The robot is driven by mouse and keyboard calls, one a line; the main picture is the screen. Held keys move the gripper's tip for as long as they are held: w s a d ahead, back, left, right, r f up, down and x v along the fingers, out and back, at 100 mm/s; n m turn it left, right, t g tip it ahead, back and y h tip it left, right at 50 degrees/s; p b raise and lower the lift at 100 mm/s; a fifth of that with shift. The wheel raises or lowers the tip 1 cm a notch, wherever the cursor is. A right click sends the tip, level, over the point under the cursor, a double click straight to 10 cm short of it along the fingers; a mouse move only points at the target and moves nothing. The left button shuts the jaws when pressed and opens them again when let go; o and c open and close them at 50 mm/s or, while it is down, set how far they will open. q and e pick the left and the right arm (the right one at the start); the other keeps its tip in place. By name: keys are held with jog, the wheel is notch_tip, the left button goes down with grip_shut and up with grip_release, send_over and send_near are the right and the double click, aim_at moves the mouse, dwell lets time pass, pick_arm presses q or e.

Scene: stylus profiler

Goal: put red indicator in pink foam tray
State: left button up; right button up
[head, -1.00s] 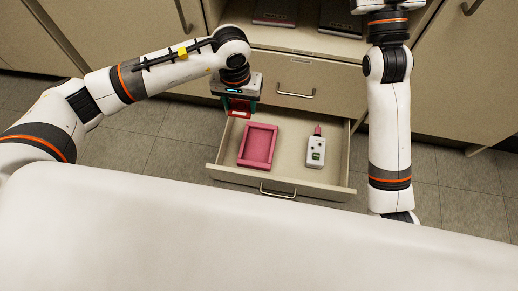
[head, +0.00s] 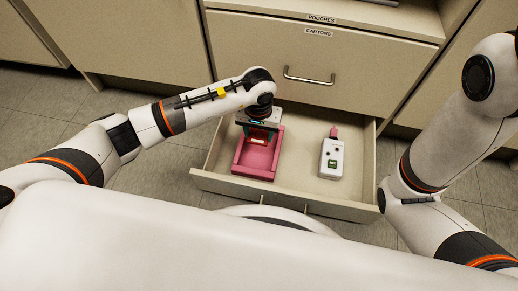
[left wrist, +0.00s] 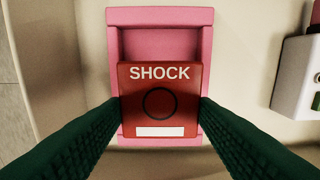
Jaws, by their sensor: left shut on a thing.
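The red indicator (left wrist: 158,82), a flat red piece marked SHOCK with a dark ring and a white strip, is between the fingers of my left gripper (left wrist: 158,112). The left gripper (head: 259,140) is shut on it, over the pink foam tray (head: 254,171) in the open drawer. In the left wrist view the indicator covers the near part of the pink tray (left wrist: 160,17). I cannot tell whether it touches the tray floor. My right gripper is not in view; only my right arm shows.
The open drawer (head: 318,207) also holds a white device (head: 331,158) with a pink top, right of the tray. The white device shows partly in the left wrist view (left wrist: 298,75). A closed drawer front marked CARTONS (head: 350,70) stands behind. The drawer floor between tray and device is clear.

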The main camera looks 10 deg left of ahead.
aim_at(259, 151)
pick_arm(q)
jog(key=shift+f+b, duration=2.45)
jog(key=shift+f, duration=1.6)
jog(key=o, duration=1.4)
jog(key=shift+r, duration=0.1)
notch_tip(259, 151, up, 12)
jog(key=p, duration=0.9)
jog(key=shift+r, duration=0.15)
